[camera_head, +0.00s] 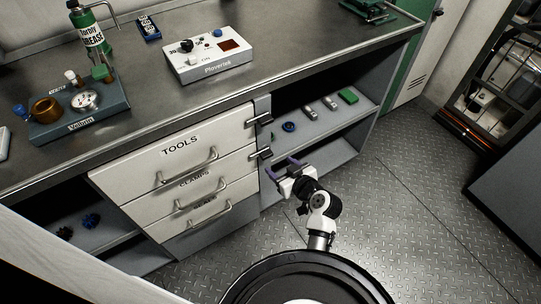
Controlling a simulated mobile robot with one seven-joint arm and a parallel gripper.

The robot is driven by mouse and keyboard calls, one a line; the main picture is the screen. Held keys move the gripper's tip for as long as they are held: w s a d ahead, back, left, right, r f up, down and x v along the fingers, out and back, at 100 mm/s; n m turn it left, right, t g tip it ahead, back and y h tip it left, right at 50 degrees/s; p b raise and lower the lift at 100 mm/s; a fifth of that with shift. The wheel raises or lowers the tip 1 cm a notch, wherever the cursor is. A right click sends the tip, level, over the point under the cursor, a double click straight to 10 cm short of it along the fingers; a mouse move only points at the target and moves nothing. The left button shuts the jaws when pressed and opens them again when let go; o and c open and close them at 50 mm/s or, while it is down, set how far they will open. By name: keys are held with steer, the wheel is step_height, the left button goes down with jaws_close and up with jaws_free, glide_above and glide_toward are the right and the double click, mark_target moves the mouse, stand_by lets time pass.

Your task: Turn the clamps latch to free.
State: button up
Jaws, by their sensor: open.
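The CLAMPS drawer (185,191) is the middle one of the white drawer stack under the bench and looks shut. Two dark latches stick out from the grey post at the right of the stack. The upper latch (263,119) is beside the TOOLS drawer (190,152). The lower one, the clamps latch (261,154), is beside the CLAMPS drawer and points roughly sideways. My gripper (281,168), with purple fingers, is open and empty. It appears just below and right of the clamps latch; whether it touches cannot be told.
A bottom drawer (204,211) sits under CLAMPS. Right of the post, an open shelf (326,120) holds small parts and a green block (348,96). The bench top carries a white control box (208,58) and a grey-blue block (80,120). The plated floor (400,190) at right is clear.

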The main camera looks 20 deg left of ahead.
mark_target(268, 156)
steer(key=p+x, duration=0.1)
steer(key=x, duration=0.6)
steer(key=shift+w, duration=0.1)
steer(key=c, duration=1)
steer(key=shift+f, duration=0.1)
